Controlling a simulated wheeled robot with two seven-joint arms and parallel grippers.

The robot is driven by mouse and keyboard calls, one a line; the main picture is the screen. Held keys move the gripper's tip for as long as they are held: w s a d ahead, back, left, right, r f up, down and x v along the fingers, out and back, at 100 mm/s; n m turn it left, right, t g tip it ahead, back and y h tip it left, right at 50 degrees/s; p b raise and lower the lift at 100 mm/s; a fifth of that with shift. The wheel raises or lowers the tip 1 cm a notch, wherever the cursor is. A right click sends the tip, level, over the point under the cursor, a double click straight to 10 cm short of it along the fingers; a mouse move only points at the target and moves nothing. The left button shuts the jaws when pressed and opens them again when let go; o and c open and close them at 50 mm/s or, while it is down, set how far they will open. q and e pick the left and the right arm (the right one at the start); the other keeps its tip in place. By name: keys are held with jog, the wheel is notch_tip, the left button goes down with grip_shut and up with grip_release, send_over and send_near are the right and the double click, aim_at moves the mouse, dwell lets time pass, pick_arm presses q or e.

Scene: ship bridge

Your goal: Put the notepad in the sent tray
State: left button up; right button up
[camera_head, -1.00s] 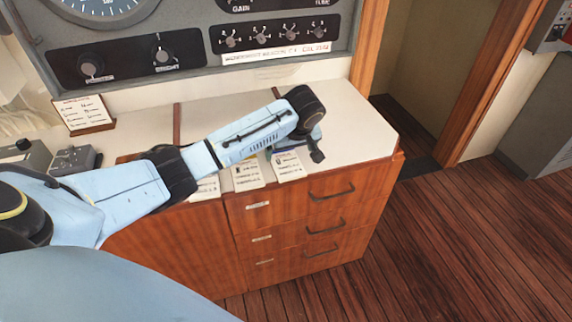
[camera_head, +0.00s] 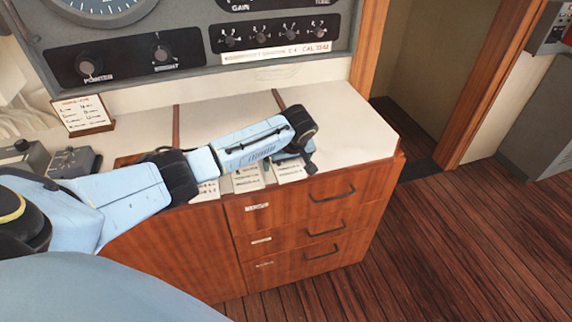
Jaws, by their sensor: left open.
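My left arm reaches from the left across the cabinet counter. My left gripper (camera_head: 308,168) is low over the counter's front edge, partly hidden by its own wrist, beside the rightmost printed card. It is open. Three white printed cards stand along the front edge: a left card (camera_head: 207,190), a middle card (camera_head: 248,180) and a right card (camera_head: 290,172), partly covered by my arm. Dark strips divide the white counter top (camera_head: 345,125) into sections. I cannot make out the notepad or tell which section is the sent tray; my arm hides part of the counter.
A framed notice (camera_head: 83,115) stands at the counter's left, near a grey control box (camera_head: 72,162). An instrument panel (camera_head: 200,55) rises behind. Drawers with dark handles (camera_head: 332,193) are below. The counter's right end and the wooden floor (camera_head: 450,240) are clear.

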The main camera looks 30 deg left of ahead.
pick_arm(q)
jog(key=shift+f, duration=0.15)
jog(key=shift+c, duration=0.4)
jog(key=c, duration=1)
jog(key=shift+o, duration=0.2)
